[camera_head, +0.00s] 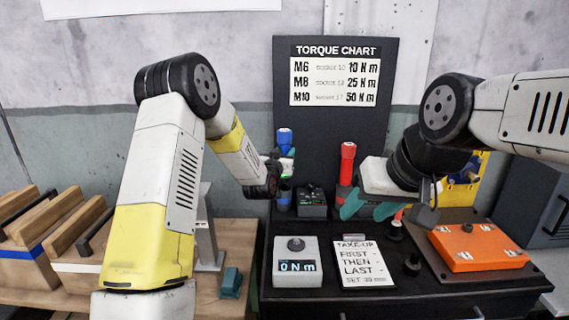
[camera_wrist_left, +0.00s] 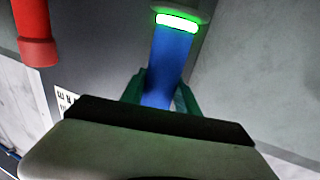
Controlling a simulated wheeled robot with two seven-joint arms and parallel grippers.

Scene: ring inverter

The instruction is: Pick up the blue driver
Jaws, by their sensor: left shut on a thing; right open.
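The blue driver (camera_head: 284,139) stands upright at the back of the black bench, left of a red driver (camera_head: 347,165). My left gripper (camera_head: 287,170) is at its body, and its green fingers are closed around it. In the left wrist view the blue driver (camera_wrist_left: 171,60) sits between the two green fingers (camera_wrist_left: 160,92), with a glowing green ring at one end. The left gripper hides part of the driver in the head view. My right gripper (camera_head: 368,208) is open and empty, in front of the red driver.
A grey 0 N m unit (camera_head: 298,268) and a take-up card (camera_head: 363,262) lie on the bench front. An orange box (camera_head: 468,247) lies at right. A torque chart (camera_head: 335,75) rises behind. Wooden boxes (camera_head: 35,240) stand at left. The red driver also shows in the left wrist view (camera_wrist_left: 33,30).

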